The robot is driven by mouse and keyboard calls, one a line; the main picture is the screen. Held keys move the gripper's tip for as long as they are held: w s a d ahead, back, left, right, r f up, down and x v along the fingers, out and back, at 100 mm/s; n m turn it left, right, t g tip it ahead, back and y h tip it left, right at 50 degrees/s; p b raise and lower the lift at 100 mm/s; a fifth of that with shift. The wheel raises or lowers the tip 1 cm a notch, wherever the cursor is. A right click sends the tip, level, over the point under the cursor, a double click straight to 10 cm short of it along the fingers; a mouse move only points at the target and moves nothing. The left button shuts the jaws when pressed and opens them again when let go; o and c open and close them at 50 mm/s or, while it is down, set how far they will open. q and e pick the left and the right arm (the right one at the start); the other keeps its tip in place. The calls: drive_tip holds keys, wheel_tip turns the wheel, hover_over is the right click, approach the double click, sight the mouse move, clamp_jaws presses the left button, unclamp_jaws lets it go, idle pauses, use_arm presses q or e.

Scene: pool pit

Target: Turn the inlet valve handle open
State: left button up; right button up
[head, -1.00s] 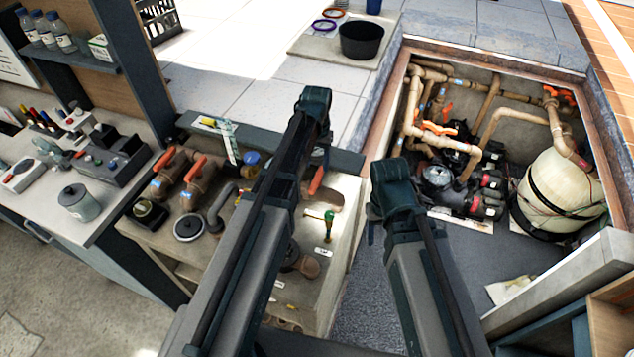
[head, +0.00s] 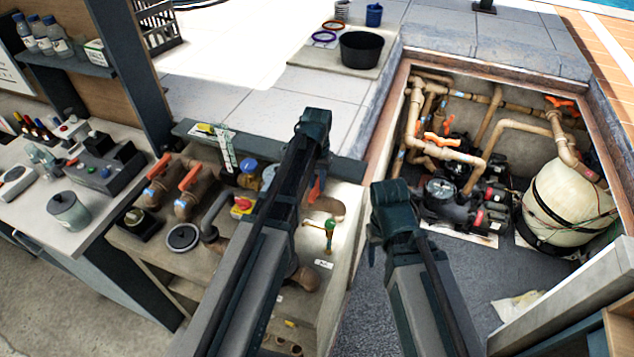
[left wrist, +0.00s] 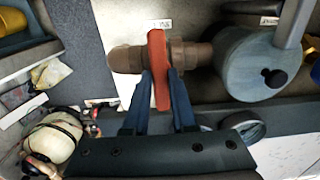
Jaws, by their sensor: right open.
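An orange valve handle (left wrist: 159,70) stands across a brown pipe (left wrist: 127,59) in the left wrist view. Its label is too small to read. My left gripper (left wrist: 160,78) has one finger along each side of the handle, with no clear gap, so it looks shut on it. In the head view the handle (head: 316,187) shows partly behind my left gripper (head: 312,150), whose fingers are hidden there. My right gripper (head: 376,245) is open and empty, over the space between the bench and the pit.
The bench on the left carries more orange-handled valves (head: 190,177), a red-and-yellow knob (head: 242,205) and a green-handled tap (head: 330,235). A pit at right holds pipes, pumps (head: 450,195) and a cream tank (head: 565,205).

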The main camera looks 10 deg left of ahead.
use_arm(q)
clamp_jaws()
drive_tip(key=shift+n, duration=0.4)
drive_tip(key=n, duration=1.3)
drive_tip(key=shift+n, duration=2.2)
